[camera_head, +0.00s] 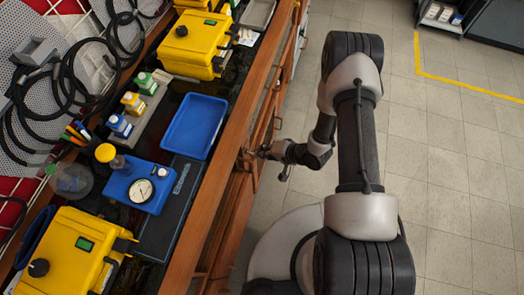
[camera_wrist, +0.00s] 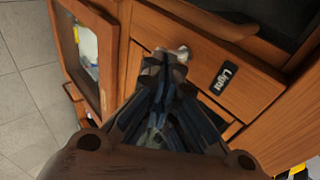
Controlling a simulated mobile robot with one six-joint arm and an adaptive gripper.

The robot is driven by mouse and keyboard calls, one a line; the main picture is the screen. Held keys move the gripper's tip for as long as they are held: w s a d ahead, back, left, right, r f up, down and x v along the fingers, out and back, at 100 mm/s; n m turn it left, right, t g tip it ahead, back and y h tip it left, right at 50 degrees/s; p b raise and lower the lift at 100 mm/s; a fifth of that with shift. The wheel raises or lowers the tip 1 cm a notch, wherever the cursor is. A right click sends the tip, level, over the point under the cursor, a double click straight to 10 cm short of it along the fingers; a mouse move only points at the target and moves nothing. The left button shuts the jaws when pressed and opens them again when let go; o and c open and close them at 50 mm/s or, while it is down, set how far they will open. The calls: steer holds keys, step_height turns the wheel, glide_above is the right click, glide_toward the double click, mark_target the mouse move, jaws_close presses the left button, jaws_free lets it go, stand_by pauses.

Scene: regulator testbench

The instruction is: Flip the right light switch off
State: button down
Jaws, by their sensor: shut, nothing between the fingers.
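A small pale knob-like piece (camera_wrist: 182,52) shows on that front, just past my fingertips. My gripper (camera_wrist: 163,66) is shut and empty, with its tips close to the drawer front. I cannot tell whether they touch it. In the head view my gripper (camera_head: 262,152) is at the side of the wooden bench, below its top edge; its fingertips are too small to make out there.
The wooden bench (camera_head: 215,150) holds yellow cases (camera_head: 196,42), a blue tray (camera_head: 194,126), a blue gauge unit (camera_head: 140,186) and small bottles. A framed cabinet door (camera_wrist: 85,50) stands left of the drawer in the wrist view.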

steer(key=shift+r, duration=0.2)
steer(key=shift+r+p, duration=0.65)
steer(key=shift+r, duration=0.05)
